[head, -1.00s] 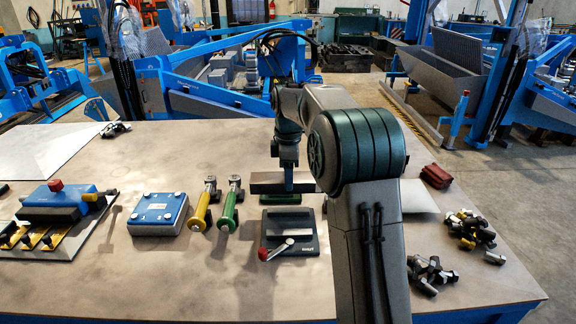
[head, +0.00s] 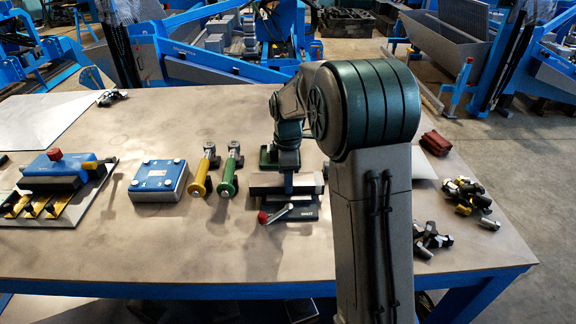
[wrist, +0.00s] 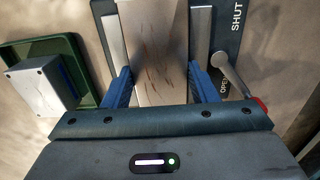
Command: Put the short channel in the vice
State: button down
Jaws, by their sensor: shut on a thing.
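A grey metal channel (wrist: 160,55) is held between the blue fingers of my gripper (wrist: 160,88), which is shut on it. In the head view the channel (head: 268,191) lies level across the vice (head: 296,214), with my gripper (head: 288,182) above. In the wrist view the channel runs between the silver jaw bars of the vice (wrist: 228,28), in line with them, with a gap on each side. I cannot tell whether it rests on the vice floor. The vice lever (wrist: 228,68) has a red knob and lies by the OPEN mark.
A green tray (wrist: 84,60) holding a grey block (wrist: 42,84) is left of the vice in the wrist view. Yellow (head: 201,174) and green (head: 230,174) handled tools and a blue box (head: 158,181) stand left. Loose bolts (head: 465,195) lie right.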

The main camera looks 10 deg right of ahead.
jog(key=shift+f, duration=0.4)
jog(key=shift+s+f+b, duration=0.3)
jog(key=shift+f+b, duration=0.15)
jog(key=c, duration=0.6)
grip_release()
jog(key=shift+f, duration=0.15)
notch_tip(320, 180, up, 13)
jog(key=s+f+m+t, duration=0.1)
jog(key=s+m, duration=0.4)
jog(key=s, duration=0.3)
jog(key=s+f+m+t, duration=0.1)
jog(key=s+m, duration=0.4)
jog(key=s, duration=0.4)
jog(key=s+f+m+t, duration=0.1)
jog(key=s+f+m, duration=0.1)
jog(key=s+m, duration=0.3)
jog(key=shift+s+m+p, duration=0.3)
jog(key=shift+s+m, duration=0.1)
jog(key=shift+s, duration=1.8)
